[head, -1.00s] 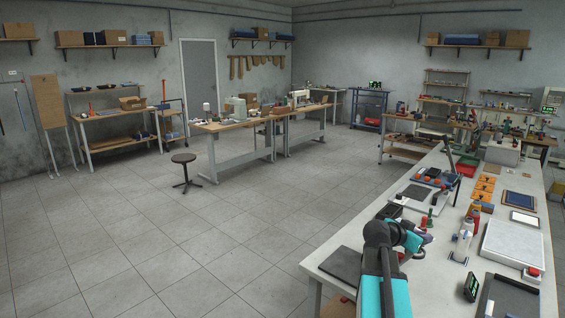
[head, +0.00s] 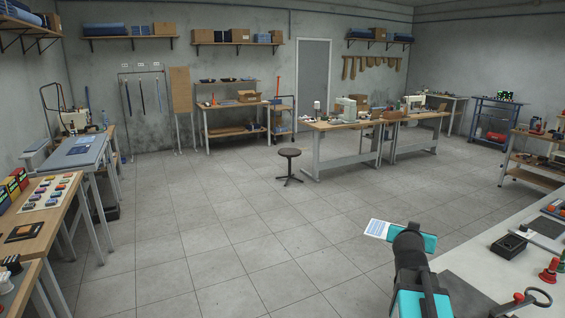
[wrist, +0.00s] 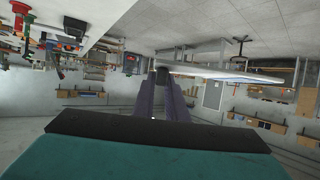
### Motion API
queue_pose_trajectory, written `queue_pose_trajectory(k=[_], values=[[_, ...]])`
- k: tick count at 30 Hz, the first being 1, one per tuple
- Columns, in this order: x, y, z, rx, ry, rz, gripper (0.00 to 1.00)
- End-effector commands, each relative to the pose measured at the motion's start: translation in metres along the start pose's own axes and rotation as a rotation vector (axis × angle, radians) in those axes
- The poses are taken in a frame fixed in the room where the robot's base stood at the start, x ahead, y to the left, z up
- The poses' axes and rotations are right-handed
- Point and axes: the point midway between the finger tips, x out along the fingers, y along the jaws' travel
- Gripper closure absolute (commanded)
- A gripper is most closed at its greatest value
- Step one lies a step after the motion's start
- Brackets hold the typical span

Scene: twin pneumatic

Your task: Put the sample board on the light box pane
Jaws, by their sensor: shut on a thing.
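My gripper (wrist: 170,84) is shut on the sample board (head: 378,229), a small flat white board with blue markings. In the head view the board sticks out to the left of my teal wrist, held over open floor beside the right-hand bench. In the wrist view, which looks upside down, the board (wrist: 222,74) is a thin pale sheet seen nearly edge-on, running right from between the two dark fingers. My fingertips are hidden in the head view.
A pale bench (head: 470,272) at the lower right carries a black tray (head: 509,245), red-topped items and a dark mat. Wooden benches and a blue-topped table (head: 80,151) line the left. A round stool (head: 289,154) stands mid-room. The floor between is clear.

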Motion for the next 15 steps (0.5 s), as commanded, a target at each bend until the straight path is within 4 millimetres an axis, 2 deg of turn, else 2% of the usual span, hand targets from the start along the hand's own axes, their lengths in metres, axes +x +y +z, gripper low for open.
queue_pose_trajectory(k=[1, 3, 12, 15], values=[[-0.005, -0.021, -0.002, -0.015, 0.002, -0.041, 1.0], [-0.013, -0.047, -0.004, -0.037, 0.003, -0.096, 1.0], [-0.055, -0.155, -0.008, -0.128, 0.003, -0.317, 1.0], [-0.07, -0.185, -0.008, -0.155, 0.002, -0.379, 1.0]])
